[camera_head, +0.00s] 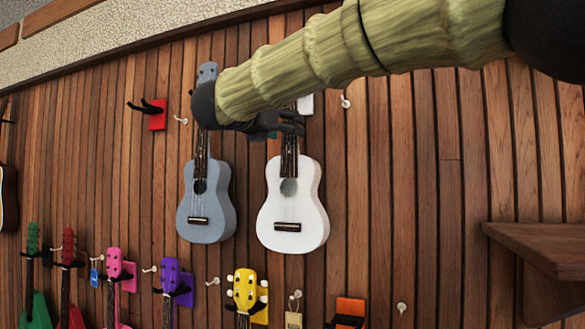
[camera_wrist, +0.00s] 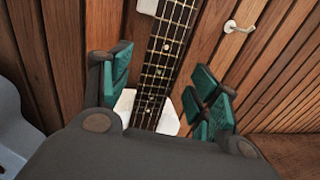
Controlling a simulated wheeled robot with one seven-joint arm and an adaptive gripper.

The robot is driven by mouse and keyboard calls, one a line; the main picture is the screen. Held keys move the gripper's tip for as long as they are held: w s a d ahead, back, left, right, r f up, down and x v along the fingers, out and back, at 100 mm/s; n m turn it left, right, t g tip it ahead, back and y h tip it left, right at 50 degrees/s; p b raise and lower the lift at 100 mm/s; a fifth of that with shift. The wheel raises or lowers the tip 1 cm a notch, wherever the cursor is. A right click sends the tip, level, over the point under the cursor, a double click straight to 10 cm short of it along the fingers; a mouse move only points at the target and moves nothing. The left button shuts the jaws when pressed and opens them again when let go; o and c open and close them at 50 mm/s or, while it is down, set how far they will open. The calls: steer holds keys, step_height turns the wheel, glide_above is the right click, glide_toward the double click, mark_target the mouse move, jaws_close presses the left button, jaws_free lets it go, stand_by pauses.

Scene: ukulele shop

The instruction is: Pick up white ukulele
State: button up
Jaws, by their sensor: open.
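The white ukulele (camera_head: 291,213) hangs upright on the wooden slat wall in the head view. Its dark neck rises behind my gripper (camera_head: 278,124), and part of the neck and head is hidden by my arm. In the wrist view the neck (camera_wrist: 166,60) of the white ukulele runs between the two teal-padded fingers of my gripper (camera_wrist: 163,100). The fingers are spread apart on either side of the neck, with gaps at both sides. The white body shows at the lower end of the neck, partly hidden by the gripper's housing.
A grey-blue ukulele (camera_head: 206,203) hangs close at the left. Several coloured ukuleles hang in a lower row, including a yellow one (camera_head: 245,290). A wooden shelf (camera_head: 540,245) juts out at the right. A white hook (camera_wrist: 238,26) sits right of the neck. The wall right of the white ukulele is mostly bare.

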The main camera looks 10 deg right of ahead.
mark_target(290, 143)
steer(key=shift+r+p+x, duration=0.2)
steer(key=shift+p+x, duration=0.4)
steer(key=shift+x, duration=0.5)
steer(key=shift+w+d+f, duration=0.2)
steer(key=shift+w+d, duration=0.15)
steer(key=shift+w, duration=0.05)
jaws_close()
